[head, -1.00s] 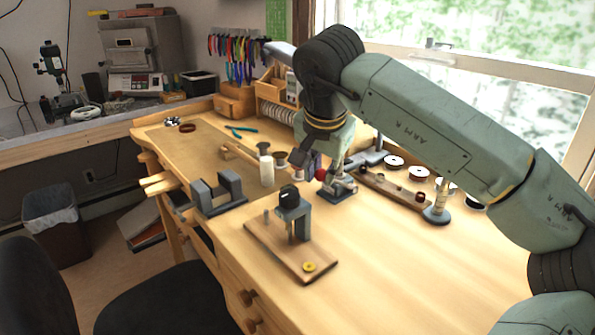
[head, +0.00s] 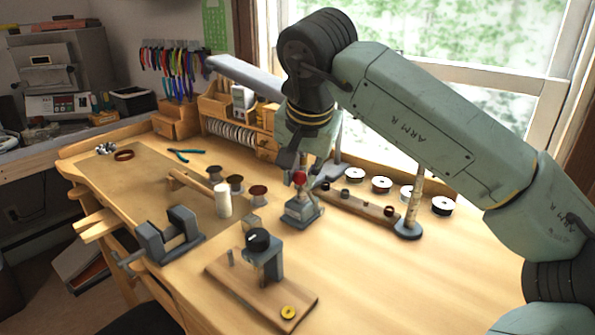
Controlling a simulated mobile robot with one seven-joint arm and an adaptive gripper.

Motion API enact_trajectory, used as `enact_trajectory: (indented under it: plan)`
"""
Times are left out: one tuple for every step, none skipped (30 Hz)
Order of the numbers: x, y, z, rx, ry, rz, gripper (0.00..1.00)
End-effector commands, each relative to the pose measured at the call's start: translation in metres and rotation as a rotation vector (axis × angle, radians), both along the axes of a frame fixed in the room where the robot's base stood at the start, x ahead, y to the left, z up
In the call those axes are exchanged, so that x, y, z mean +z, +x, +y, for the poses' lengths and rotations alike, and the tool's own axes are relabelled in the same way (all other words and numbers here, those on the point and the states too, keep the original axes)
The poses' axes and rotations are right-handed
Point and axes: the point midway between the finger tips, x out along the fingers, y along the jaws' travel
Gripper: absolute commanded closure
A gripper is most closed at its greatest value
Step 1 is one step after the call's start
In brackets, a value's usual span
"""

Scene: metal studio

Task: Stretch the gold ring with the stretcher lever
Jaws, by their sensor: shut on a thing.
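A small grey lever device (head: 302,213) stands on the workbench, right of centre in the head view. I take it for the stretcher. Its red knob (head: 300,177) is above the base. My gripper (head: 303,167) points down over the device and is shut at the red knob. The fingers partly cover the knob and the lever. I cannot make out a ring on the device. A small yellow round piece (head: 288,313) lies on the wooden board of a black-knobbed press; I cannot tell whether it is the gold ring.
The black-knobbed press (head: 264,265) stands in front of the device. A grey vise (head: 170,236) and a white cylinder (head: 223,200) are to the left. A wooden rack (head: 356,206) and a post on a round base (head: 408,229) are to the right. The front-right benchtop is clear.

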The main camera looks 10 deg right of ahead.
Motion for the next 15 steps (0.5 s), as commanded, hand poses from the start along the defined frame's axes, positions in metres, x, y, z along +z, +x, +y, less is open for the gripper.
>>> enact_trajectory:
  plan:
    - [-0.0012, 0.0001, -0.0061, -0.014, -0.008, 0.003, 1.0]
    - [-0.0013, 0.0001, -0.0061, -0.014, -0.008, 0.003, 1.0]
    - [-0.0014, 0.0, -0.0063, -0.014, -0.009, 0.003, 1.0]
    - [-0.0014, 0.0, -0.0063, -0.014, -0.008, 0.004, 1.0]
    - [-0.0015, 0.0, -0.0064, -0.014, -0.008, 0.004, 1.0]
    - [-0.0016, 0.0, -0.0065, -0.014, -0.008, 0.004, 1.0]
    - [-0.0016, 0.0, -0.0066, -0.014, -0.009, 0.005, 1.0]
    - [-0.0017, 0.0, -0.0066, -0.014, -0.009, 0.005, 1.0]
    - [-0.0018, 0.0, -0.0067, -0.014, -0.009, 0.005, 1.0]
    - [-0.0018, 0.0, -0.0067, -0.015, -0.009, 0.005, 1.0]
    - [-0.0018, 0.0, -0.0067, -0.015, -0.009, 0.005, 0.79]
    - [-0.002, 0.0, -0.0066, -0.015, -0.009, 0.005, 0.77]
    - [-0.002, 0.0, -0.0065, -0.014, -0.008, 0.005, 0.75]
    - [-0.002, 0.0, -0.0063, -0.014, -0.008, 0.005, 0.73]
    - [-0.0019, 0.0, -0.0058, -0.013, -0.008, 0.005, 0.7]
